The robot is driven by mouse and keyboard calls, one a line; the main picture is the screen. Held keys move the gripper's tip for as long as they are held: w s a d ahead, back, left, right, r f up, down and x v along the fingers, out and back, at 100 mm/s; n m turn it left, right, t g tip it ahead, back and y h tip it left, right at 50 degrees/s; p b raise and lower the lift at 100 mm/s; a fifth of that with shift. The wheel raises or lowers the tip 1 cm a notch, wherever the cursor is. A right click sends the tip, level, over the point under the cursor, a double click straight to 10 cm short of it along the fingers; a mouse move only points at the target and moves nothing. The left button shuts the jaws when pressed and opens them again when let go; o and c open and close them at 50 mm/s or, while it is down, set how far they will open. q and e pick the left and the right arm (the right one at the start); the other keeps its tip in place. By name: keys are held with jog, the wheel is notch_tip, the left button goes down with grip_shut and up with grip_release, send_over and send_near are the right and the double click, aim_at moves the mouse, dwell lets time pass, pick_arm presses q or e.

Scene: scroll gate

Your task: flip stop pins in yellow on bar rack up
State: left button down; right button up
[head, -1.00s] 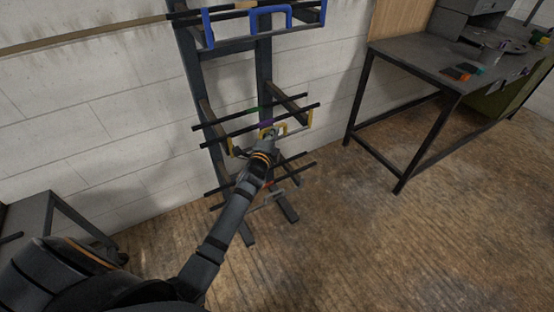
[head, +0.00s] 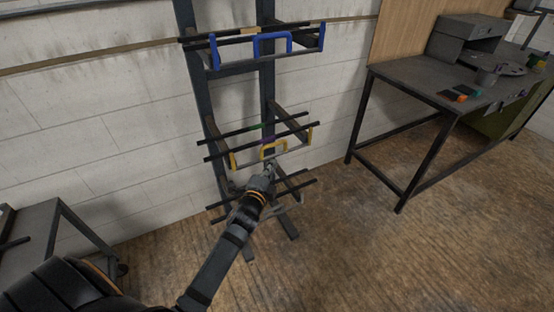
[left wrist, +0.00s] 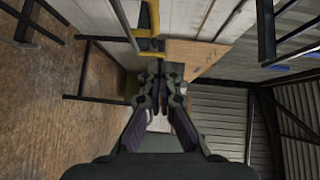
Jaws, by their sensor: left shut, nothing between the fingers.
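The dark bar rack (head: 268,88) stands against the wall. On its middle level, yellow stop pins show at the left end (head: 233,159) and right end (head: 310,134), with a yellow U-shaped handle (head: 273,146) between them. In the left wrist view, yellow parts (left wrist: 150,45) lie just beyond the shut fingertips (left wrist: 159,70). My right gripper is not in view.
Blue pins and a blue handle (head: 272,40) stand up on the top level. A lower level with dark bars (head: 300,187) is partly hidden by my arm. A dark workbench (head: 408,78) stands right; a grey table (head: 45,225) stands left. Floor between rack and workbench is clear.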

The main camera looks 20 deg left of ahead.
pick_arm(q)
jog(key=s, duration=0.2)
jog(key=shift+s+d+r, duration=0.35)
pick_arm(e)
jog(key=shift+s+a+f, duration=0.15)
pick_arm(q)
jog(key=shift+s+d, duration=0.1)
